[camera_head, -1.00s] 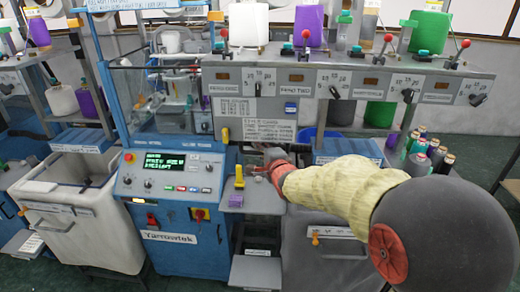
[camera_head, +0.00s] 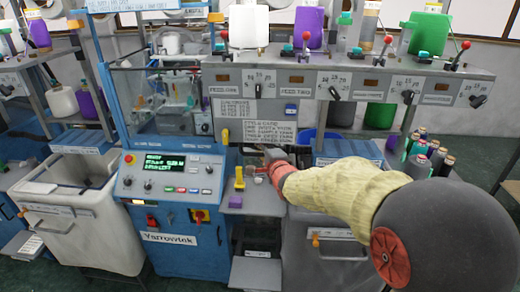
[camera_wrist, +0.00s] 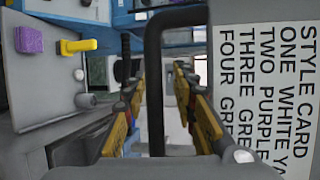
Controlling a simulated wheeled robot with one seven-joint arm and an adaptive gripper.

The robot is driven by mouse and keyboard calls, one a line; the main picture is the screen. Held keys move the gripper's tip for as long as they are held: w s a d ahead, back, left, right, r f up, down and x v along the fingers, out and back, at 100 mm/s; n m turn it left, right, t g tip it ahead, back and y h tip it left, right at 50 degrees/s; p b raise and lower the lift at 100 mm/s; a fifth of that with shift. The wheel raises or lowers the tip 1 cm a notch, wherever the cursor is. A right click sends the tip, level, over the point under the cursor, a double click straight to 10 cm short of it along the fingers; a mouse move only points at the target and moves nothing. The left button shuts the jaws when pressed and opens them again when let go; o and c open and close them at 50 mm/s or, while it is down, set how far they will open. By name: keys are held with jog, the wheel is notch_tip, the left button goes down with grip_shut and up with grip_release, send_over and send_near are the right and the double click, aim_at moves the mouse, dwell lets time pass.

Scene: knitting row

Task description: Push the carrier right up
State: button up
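My gripper (camera_head: 262,158) is in front of the knitting machine, below the style card, at the end of my sleeved arm. In the wrist view my gripper (camera_wrist: 160,110) has its two yellow-and-black fingers apart. A dark bent bar (camera_wrist: 152,70) runs down through the gap between them; I cannot tell whether the fingers touch it. Glass (camera_head: 160,95) encloses part of the machine at the left, with small parts behind it. I cannot tell for certain which part is the carrier.
The style card (camera_wrist: 265,80) is on a grey panel close to the right of my gripper. A yellow lever (camera_head: 239,178) and a purple block (camera_head: 236,201) are at a grey shelf (camera_head: 262,204) to the left. The control panel (camera_head: 170,178) is further left.

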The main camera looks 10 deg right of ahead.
jog(key=s+d+r, duration=0.1)
jog(key=s+r, duration=0.1)
jog(key=s, duration=0.9)
jog(key=shift+s, duration=0.4)
